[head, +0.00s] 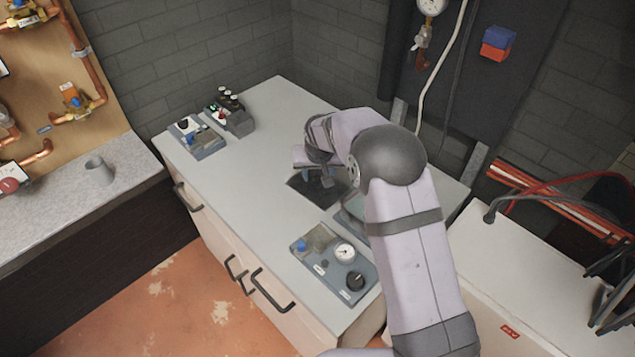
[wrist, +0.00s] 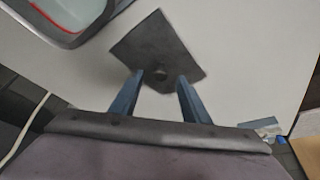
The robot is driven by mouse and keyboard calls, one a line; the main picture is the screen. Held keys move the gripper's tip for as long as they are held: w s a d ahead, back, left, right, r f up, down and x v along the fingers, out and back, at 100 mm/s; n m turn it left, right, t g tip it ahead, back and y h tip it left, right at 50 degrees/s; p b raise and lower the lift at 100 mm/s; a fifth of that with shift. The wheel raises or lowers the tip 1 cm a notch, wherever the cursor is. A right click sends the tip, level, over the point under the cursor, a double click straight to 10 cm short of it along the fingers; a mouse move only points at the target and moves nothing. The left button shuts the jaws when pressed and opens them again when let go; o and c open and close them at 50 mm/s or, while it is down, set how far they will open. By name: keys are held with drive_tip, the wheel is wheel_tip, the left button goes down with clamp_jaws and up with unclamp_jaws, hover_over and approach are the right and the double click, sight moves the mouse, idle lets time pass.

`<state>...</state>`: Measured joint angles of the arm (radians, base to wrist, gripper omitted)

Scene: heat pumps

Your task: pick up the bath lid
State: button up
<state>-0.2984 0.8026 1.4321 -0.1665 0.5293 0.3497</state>
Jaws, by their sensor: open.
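The bath lid (wrist: 155,45) is a dark grey square plate with a small round knob, lying on the pale worktop in the wrist view. In the head view the lid (head: 303,193) is partly hidden by my gripper (head: 326,180). In the wrist view my gripper (wrist: 160,78) is open. Its two blue-grey fingers point at the near edge of the lid, with the knob between and around the level of their tips. I cannot tell whether they touch it. The bath (wrist: 68,12), a grey tub with a red line inside, is at the upper left; my arm partly hides the bath (head: 347,216) in the head view.
A panel with a gauge and knob (head: 335,264) stands on the worktop (head: 262,150) nearer the front. Two small devices (head: 197,137) (head: 229,115) stand at its far left end. The middle left of the worktop is clear. A white box (head: 530,265) stands at the right.

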drive_tip(key=shift+x, duration=1.1)
clamp_jaws()
drive_tip(key=shift+r, duration=0.15)
